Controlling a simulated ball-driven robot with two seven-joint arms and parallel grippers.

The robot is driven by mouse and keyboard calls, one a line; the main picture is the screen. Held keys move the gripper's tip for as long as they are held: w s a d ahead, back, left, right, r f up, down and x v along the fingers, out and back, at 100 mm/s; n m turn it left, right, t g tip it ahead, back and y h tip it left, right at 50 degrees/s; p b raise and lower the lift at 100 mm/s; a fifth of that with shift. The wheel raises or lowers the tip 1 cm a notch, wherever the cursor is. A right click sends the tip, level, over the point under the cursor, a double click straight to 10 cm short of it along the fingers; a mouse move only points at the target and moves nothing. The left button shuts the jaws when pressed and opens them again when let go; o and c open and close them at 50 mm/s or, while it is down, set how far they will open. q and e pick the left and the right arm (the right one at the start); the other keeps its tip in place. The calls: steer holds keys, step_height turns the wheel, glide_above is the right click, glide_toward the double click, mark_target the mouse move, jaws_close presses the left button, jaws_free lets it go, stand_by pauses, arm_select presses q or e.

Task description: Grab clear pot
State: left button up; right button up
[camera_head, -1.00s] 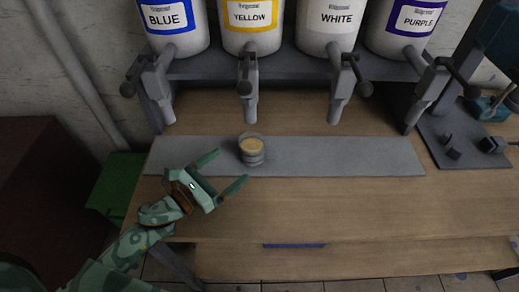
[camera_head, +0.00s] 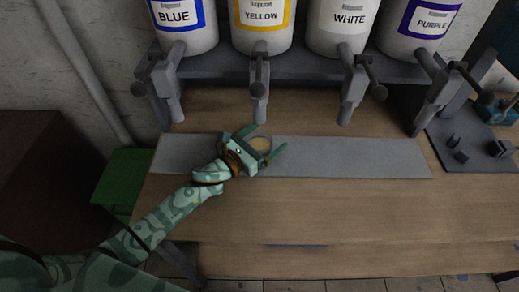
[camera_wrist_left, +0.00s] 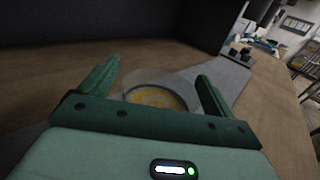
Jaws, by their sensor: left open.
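The clear pot (camera_head: 261,144) stands on the grey mat and has a yellowish tan content. My left gripper (camera_head: 268,141) is open, with one finger on each side of the pot. In the left wrist view the pot's round rim (camera_wrist_left: 156,92) shows between the two spread fingers, and its lower part is hidden behind the gripper's palm. I cannot tell whether the fingers touch it. My right gripper is not in view.
The grey mat (camera_head: 350,158) lies on the wooden table (camera_head: 330,212). Blue, yellow, white and purple paint tanks with taps, such as the yellow tap (camera_head: 259,90), hang behind the mat. A dark grey stand (camera_head: 465,150) is at the right. The mat's right part is clear.

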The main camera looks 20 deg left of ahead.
arm_select(q)
steer(key=c, duration=1.3)
